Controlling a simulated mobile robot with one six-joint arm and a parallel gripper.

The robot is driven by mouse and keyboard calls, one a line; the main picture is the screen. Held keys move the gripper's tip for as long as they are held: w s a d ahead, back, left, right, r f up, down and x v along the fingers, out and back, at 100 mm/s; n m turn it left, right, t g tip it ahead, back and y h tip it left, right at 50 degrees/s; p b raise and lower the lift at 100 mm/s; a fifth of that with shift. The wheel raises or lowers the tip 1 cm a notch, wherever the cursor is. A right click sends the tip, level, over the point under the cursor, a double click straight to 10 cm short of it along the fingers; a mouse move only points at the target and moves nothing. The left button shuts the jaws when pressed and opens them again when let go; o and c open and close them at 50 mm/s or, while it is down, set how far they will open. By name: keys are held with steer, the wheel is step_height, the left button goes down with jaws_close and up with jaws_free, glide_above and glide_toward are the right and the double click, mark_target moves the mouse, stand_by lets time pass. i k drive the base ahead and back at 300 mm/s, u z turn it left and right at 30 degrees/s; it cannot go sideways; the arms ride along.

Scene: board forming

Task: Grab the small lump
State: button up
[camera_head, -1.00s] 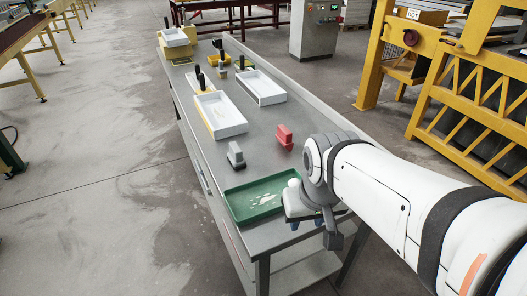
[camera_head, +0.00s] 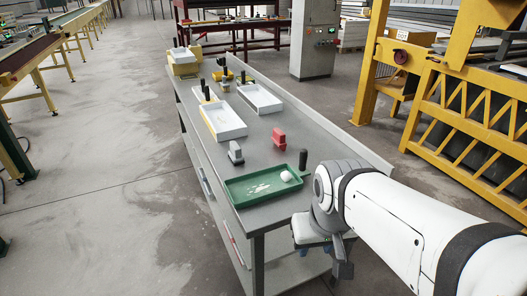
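A small white lump (camera_head: 286,176) lies in the right part of the green tray (camera_head: 252,201) at the near end of the grey table. Pale residue is spread on the tray floor beside it. My gripper (camera_head: 330,258) hangs to the right of and nearer than the tray, past the table's near corner. It is apart from the lump. Its fingers are small and partly hidden by my arm, so I cannot tell whether they are open or shut.
A black upright handle (camera_head: 303,160) stands by the tray's far right corner. A grey block (camera_head: 235,153) and a red block (camera_head: 279,140) stand beyond the tray. White trays (camera_head: 224,121) lie farther along the table. A yellow frame (camera_head: 470,110) stands at right.

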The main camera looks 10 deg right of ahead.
mark_target(285, 176)
steer(key=z, duration=0.1)
steer(key=i, duration=0.9)
steer(key=u, duration=0.05)
